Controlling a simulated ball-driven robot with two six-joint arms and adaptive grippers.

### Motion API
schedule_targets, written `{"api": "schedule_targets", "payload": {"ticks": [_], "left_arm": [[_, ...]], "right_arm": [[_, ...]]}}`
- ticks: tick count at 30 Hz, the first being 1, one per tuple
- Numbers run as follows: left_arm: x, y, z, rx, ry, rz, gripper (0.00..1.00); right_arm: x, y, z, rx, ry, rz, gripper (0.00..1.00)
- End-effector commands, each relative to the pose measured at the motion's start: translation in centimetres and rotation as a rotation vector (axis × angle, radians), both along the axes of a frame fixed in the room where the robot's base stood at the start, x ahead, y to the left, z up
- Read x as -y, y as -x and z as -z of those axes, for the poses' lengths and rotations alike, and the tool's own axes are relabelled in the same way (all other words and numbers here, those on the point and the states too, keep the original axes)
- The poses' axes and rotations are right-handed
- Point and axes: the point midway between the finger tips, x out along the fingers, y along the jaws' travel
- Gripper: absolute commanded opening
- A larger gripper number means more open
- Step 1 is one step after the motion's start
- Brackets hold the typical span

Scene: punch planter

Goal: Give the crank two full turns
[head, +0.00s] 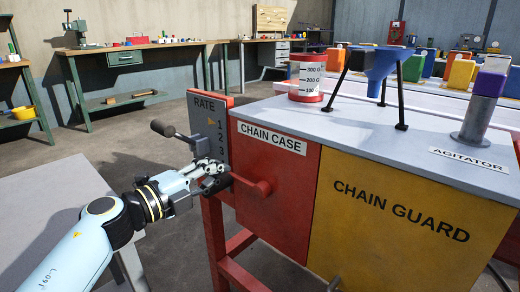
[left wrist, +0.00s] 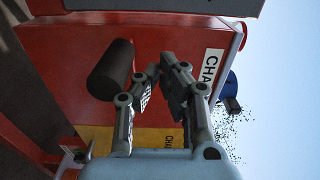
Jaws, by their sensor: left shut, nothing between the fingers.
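The crank's dark knob (head: 162,127) sticks out to the left of the RATE plate, on a grey arm (head: 187,137). A dark cylindrical grip (left wrist: 110,70), apparently this knob, shows in front of the red housing in the left wrist view. My left gripper (head: 222,178) is in front of the red chain case (head: 275,205), below and right of the knob. In the left wrist view its fingers (left wrist: 160,75) are shut and empty, beside the grip and apart from it. The crank's hub is partly hidden. My right gripper is not in view.
The yellow chain guard (head: 400,220) stands to the right. A grey table (head: 45,215) lies at left. A jar (head: 307,78) and blue funnel (head: 380,65) stand on the machine top.

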Motion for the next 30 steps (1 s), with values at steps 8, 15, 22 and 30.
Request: {"api": "schedule_targets", "payload": {"ticks": [8, 15, 22, 30], "left_arm": [[0.0, 0.0, -1.1, 0.003, 0.0, 0.0, 0.0], [-0.3, 0.3, -1.2, -0.001, -0.001, 0.0, 0.0], [-2.1, 2.6, -1.3, -0.001, -0.002, 0.0, 0.0], [-4.3, 5.4, -1.2, -0.001, -0.002, 0.0, 0.0]], "right_arm": [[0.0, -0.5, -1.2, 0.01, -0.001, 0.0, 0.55], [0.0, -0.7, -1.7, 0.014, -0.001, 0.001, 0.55], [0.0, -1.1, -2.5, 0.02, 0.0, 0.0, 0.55], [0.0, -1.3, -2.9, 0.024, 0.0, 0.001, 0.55]]}}
